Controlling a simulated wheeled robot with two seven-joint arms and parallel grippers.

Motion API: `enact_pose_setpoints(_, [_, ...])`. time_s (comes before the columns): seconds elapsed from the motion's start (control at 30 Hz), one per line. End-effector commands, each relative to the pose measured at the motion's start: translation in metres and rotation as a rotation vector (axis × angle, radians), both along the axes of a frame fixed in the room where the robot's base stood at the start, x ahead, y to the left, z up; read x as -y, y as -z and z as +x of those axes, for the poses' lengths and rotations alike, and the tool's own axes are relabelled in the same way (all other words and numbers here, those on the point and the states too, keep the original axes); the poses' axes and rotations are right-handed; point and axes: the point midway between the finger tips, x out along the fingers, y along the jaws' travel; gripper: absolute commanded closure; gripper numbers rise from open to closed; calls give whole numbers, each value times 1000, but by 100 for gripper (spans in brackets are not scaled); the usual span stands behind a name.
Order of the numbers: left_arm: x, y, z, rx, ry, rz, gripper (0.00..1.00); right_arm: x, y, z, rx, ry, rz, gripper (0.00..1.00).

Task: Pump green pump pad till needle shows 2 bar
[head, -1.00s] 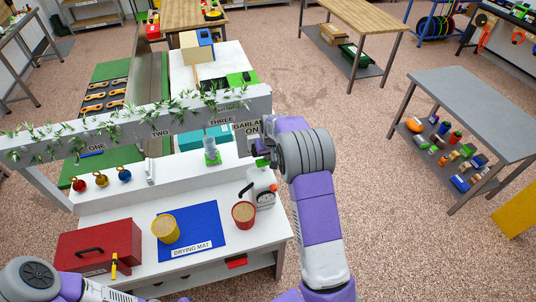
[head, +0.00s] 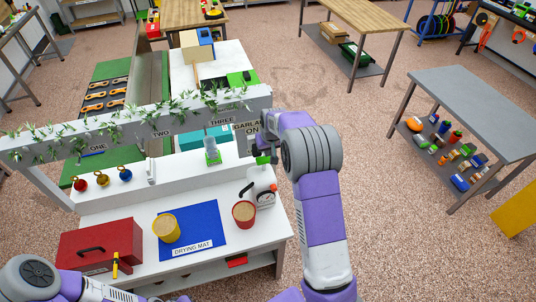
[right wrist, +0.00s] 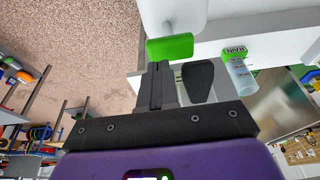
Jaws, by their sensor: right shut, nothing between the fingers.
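The green pump pad (head: 262,160) sits above a white pump body with a round gauge (head: 265,198) at the right end of the white bench. The gauge's needle is too small to read. My right gripper (head: 272,152) is beside the pad, its fingers partly hidden by my wrist. In the right wrist view, the fingers (right wrist: 161,66) are shut and empty, with their tips at the lower edge of the green pad (right wrist: 170,47). I cannot tell whether they touch it. My left arm shows at the bottom left, but its gripper is out of view.
A red cup (head: 244,214) stands just left of the gauge, and a yellow cup (head: 166,228) on the blue drying mat (head: 205,213). A clear bottle with a green base (head: 212,152) stands on the shelf left of the pad. A garlanded white beam (head: 130,125) crosses behind.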

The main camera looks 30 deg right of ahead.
Motion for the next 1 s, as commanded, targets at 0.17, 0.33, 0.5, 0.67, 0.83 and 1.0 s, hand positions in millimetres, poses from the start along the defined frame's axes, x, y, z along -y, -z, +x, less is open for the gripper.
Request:
enact_pose_setpoints(0.17, [0, 9, -1, -2, 0, 0, 100, -3, -40, -11, 7, -1, 0, 100])
enact_pose_setpoints(0.33, [0, 10, -1, -2, 0, 0, 100, -4, -67, -19, 6, 0, 0, 100])
enact_pose_setpoints(0.5, [0, 11, -1, -2, 0, 0, 100, -5, -80, -23, 5, 1, -1, 100])
enact_pose_setpoints(0.67, [0, 10, -1, -2, 0, 0, 100, -5, -82, -24, 4, 1, -1, 100])
enact_pose_setpoints(0.83, [0, 10, -1, -2, 0, 0, 100, -5, -82, -24, 4, 1, -1, 100])
enact_pose_setpoints(1.0, [0, 10, -1, -2, 0, 0, 100, -5, -82, -24, 4, 1, -1, 100])
